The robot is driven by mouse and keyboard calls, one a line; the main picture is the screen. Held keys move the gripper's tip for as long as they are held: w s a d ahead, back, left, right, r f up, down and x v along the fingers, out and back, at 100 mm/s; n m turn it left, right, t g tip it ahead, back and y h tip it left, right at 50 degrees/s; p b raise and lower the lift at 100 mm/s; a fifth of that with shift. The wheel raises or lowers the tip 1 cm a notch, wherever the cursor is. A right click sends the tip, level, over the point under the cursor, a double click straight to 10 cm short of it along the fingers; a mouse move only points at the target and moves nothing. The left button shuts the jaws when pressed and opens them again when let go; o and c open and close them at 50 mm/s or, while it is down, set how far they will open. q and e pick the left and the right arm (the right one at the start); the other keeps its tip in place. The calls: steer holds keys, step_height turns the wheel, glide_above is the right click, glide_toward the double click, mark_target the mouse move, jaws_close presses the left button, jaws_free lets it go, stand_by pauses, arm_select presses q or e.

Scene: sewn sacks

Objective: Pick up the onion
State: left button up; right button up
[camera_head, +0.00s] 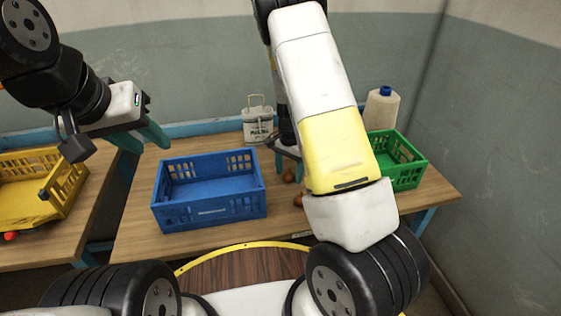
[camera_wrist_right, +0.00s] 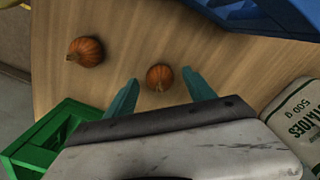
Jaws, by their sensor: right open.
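Two round, brown-orange onions lie on the wooden table. One onion (camera_wrist_right: 160,77) shows in the right wrist view just beyond and between the fingertips, apart from both; in the head view this onion (camera_head: 289,177) is close below the gripper. The other onion (camera_wrist_right: 86,51) lies to the left in the wrist view, and nearer the front edge in the head view (camera_head: 298,200). My right gripper (camera_wrist_right: 160,90) is open and empty, its teal fingers pointing at the table. My left gripper (camera_head: 143,139) is raised left of the blue crate, its teal fingers apart and empty.
A blue crate (camera_head: 210,212) stands left of the onions and a green crate (camera_head: 408,180) right. A white potato sack (camera_wrist_right: 300,112) stands behind, also in the head view (camera_head: 257,125). A bottle (camera_head: 381,108) with a blue cap and a yellow crate (camera_head: 62,190) are further off.

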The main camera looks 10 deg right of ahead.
steer(key=shift+f, duration=0.3)
jaws_close()
